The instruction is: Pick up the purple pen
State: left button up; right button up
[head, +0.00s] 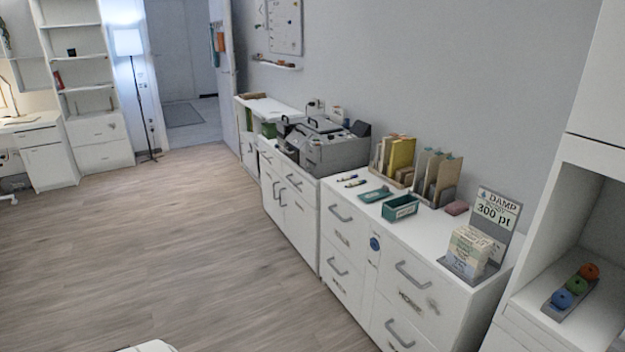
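Two small pen-like items lie on the white cabinet top, left of the green tray. One pen-like item (347,178) lies farther back and the other pen-like item (356,184) lies just in front of it. They look dark with yellowish parts, and they are too small to tell whether either is purple. Neither of my grippers is in view.
The white cabinet (425,240) stands along the right wall. Its top holds a green tray (401,208), a green flat item (374,195), file holders with books (393,160) and a sign stand (497,212). A grey machine (335,152) stands farther back. The wooden floor (190,240) is clear.

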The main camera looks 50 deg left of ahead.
aim_at(346, 178)
jog(key=i+j+u, duration=1)
jog(key=i+j, duration=0.15)
jog(key=i, duration=0.25)
jog(key=i+j, duration=0.15)
jog(key=i, duration=0.25)
jog(key=i+j+u, duration=0.1)
jog(key=i, duration=0.35)
